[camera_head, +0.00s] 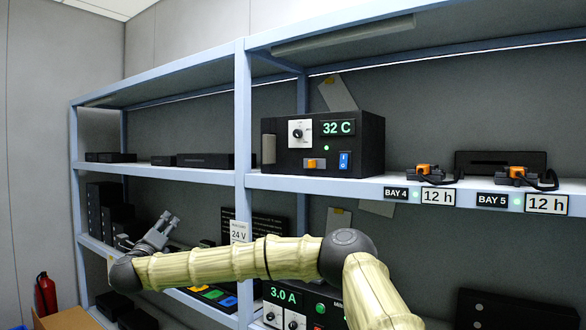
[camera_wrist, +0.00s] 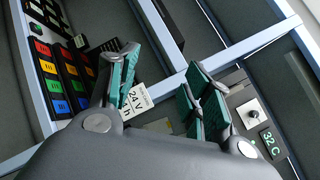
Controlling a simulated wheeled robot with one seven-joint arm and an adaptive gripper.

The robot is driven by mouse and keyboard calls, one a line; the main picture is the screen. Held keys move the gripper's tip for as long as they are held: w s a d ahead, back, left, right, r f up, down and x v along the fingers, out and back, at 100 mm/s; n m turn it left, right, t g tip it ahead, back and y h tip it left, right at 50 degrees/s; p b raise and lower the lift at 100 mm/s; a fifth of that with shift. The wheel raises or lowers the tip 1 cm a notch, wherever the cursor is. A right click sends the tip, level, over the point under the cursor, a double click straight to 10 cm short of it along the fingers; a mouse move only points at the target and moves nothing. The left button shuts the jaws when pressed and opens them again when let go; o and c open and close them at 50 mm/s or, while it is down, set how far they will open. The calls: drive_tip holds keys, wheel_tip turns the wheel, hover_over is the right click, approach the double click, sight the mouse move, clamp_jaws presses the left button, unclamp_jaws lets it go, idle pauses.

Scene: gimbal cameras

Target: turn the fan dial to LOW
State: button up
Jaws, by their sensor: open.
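A black box (camera_head: 370,142) with a green "32 C" display stands on the upper shelf. A round dial (camera_head: 299,132) sits on a white plate on its front; its markings are too small to read, and no fan label is legible. This dial also shows at the right of the wrist view (camera_wrist: 252,114). My gripper (camera_head: 160,232) is open and empty, left of and below the box, by the left bay. In the wrist view the green-padded fingers of my gripper (camera_wrist: 158,72) are spread apart, with the dial beyond the right finger, untouched.
A blue-grey shelf upright (camera_head: 243,130) stands between my gripper and the box. The box also has an orange switch (camera_head: 310,163) and a blue rocker (camera_head: 344,160). Below is a "3.0 A" unit (camera_head: 318,310) with dials. A "24 V" tag (camera_head: 240,232) hangs near my arm.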

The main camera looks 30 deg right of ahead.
drive_tip(key=s+d+r+m+g+h+p, duration=0.25)
drive_tip(key=d+r+m+g+h, duration=0.35)
drive_tip(key=d+r+m, duration=0.85)
drive_tip(key=m+g+p, duration=0.1)
drive_tip(key=m+g, duration=0.4)
drive_tip(key=g, duration=0.1)
approach(296, 133)
drive_tip(key=shift+n+h, duration=0.25)
drive_tip(key=shift+h, duration=0.15)
drive_tip(key=p+x, duration=0.5)
drive_tip(key=x, duration=0.2)
drive_tip(key=shift+w+f, duration=0.1)
drive_tip(key=shift+f, duration=0.1)
drive_tip(key=shift+p+x, duration=0.45)
drive_tip(key=shift+x, duration=0.5)
drive_tip(key=shift+f, duration=0.15)
drive_tip(key=c, duration=1)
